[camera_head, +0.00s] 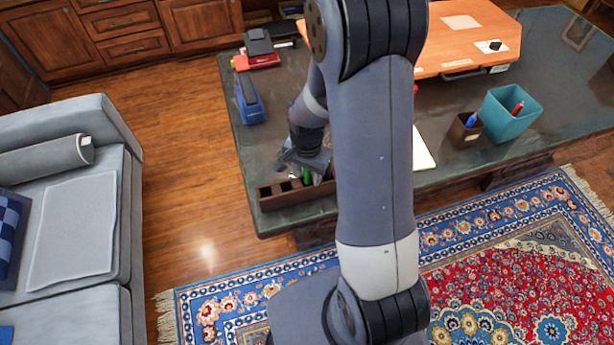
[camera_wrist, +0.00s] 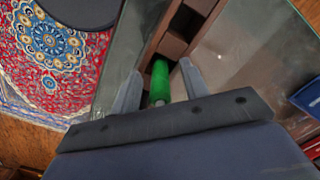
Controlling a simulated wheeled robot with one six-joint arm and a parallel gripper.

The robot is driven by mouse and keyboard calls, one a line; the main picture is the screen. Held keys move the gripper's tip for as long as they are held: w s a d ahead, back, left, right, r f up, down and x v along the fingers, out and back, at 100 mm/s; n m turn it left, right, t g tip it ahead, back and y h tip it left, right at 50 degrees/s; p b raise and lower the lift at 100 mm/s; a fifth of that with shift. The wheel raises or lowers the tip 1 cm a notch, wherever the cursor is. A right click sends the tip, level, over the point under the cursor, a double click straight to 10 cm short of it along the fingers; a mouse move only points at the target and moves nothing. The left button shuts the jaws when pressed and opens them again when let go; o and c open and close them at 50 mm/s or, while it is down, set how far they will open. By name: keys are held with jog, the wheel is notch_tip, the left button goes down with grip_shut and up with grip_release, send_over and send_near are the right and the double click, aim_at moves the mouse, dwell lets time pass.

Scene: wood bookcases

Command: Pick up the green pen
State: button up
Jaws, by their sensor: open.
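The green pen (camera_wrist: 160,82) stands in a compartment of a dark brown desk organizer (camera_wrist: 192,24) in the wrist view. In the head view only a small bit of green (camera_head: 307,175) shows near my gripper. The organizer (camera_head: 282,199) sits at the near left corner of the dark desk. My gripper (camera_head: 306,166) is over the organizer. In the wrist view its two fingers (camera_wrist: 160,84) are open, one on each side of the pen. I cannot tell whether either finger touches it. The pen's lower part is hidden.
A blue stapler (camera_head: 249,99) and a red item (camera_head: 257,61) lie on the desk's left side. An orange case (camera_head: 457,40), a teal cup (camera_head: 511,116) and a brown pen cup (camera_head: 465,131) stand to the right. A grey sofa (camera_head: 78,220) is at left.

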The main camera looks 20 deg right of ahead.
jog(key=shift+f, duration=0.1)
grip_shut()
dwell(0.4)
